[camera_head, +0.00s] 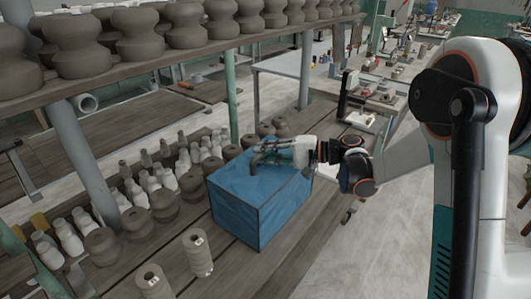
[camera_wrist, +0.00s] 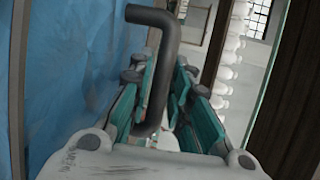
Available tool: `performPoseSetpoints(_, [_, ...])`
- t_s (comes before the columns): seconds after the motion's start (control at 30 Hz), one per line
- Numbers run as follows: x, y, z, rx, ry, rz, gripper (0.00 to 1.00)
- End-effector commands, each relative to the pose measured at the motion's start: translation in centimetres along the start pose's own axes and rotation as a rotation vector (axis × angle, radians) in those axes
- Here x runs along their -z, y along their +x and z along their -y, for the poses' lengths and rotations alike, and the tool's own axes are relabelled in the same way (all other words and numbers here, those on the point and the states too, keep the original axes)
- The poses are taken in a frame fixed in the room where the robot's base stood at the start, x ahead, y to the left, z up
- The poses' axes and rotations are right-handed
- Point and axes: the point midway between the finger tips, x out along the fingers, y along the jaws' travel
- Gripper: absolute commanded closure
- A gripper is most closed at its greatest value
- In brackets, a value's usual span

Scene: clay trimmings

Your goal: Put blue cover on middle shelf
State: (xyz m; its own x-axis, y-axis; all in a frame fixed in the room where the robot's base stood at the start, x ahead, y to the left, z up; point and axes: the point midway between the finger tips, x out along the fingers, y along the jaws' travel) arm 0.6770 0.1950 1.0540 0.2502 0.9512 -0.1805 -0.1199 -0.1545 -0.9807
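The blue cover (camera_head: 250,213) is a box-like blue cover with dark edges and a dark grey bar handle (camera_head: 266,158) on top. It stands on the wooden shelf board in the head view. In the wrist view its blue face (camera_wrist: 70,75) fills the left side. My gripper (camera_head: 275,152) is at the top of the cover, by the handle. In the wrist view the bent handle (camera_wrist: 166,50) runs down between the teal fingers of my gripper (camera_wrist: 165,95). The handle lies close to the left finger, and a narrow gap shows towards the right finger. Whatever is under the cover is hidden.
Brown clay pieces (camera_head: 140,35) line the upper shelf. White insulators (camera_head: 66,237) and brown pieces stand left of the cover. Green and grey posts (camera_head: 82,155) rise at the left. A workbench (camera_head: 290,65) stands behind.

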Motion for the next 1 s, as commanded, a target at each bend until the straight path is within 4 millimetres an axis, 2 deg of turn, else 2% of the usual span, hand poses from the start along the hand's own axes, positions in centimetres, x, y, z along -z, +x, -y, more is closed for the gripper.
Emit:
performPoseSetpoints(0.47, [0.0, -0.2, 0.5, 0.000, 0.000, -0.001, 0.66])
performPoseSetpoints(0.57, [0.0, -1.6, 0.4, 0.000, 0.001, -0.002, 0.66])
performPoseSetpoints(0.8, [0.1, -6.6, 0.5, 0.001, 0.001, -0.005, 0.66])
performPoseSetpoints(1.0, [0.1, -10.1, 0.5, 0.000, 0.000, -0.003, 0.66])
